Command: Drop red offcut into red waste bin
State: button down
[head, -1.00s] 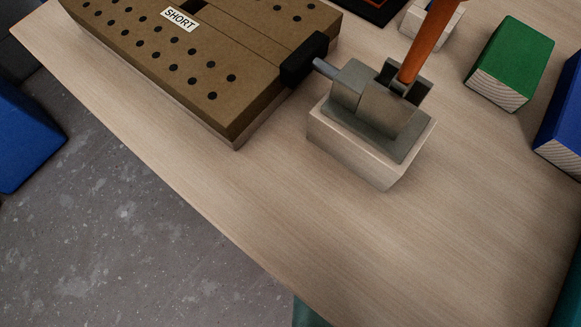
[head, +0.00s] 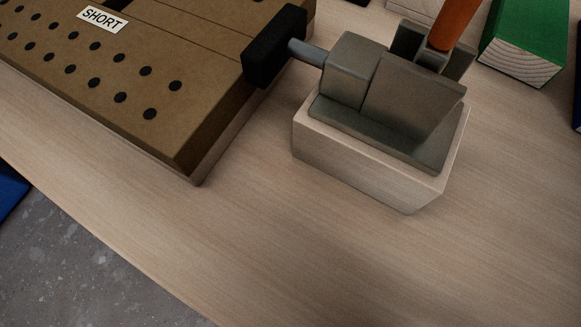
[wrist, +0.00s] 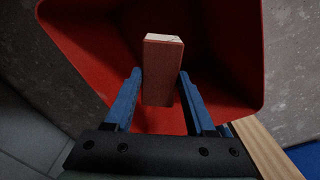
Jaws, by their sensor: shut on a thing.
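The red offcut (wrist: 162,75) is a small block with a pale bare end, in the middle of the wrist view. My gripper (wrist: 160,88) has its two blue fingers on either side of it and is shut on it. The red waste bin (wrist: 85,45) opens wide around and beyond the offcut in the wrist view. The offcut appears over the bin's mouth; its exact height above the bin floor is hard to tell. Neither the gripper, the offcut nor the red bin shows in the head view.
The head view shows a wooden bench (head: 330,260) with a grey toggle clamp (head: 400,100) on a pale block, a brown drilled board (head: 130,70) marked SHORT and a green batten (head: 530,40). A blue object (head: 10,190) stands at the left, beyond the bench edge.

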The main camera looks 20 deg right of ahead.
jog(key=shift+c, duration=0.8)
grip_release()
notch_tip(320, 180, up, 13)
jog(key=p, duration=0.7)
jog(key=shift+f, duration=0.1)
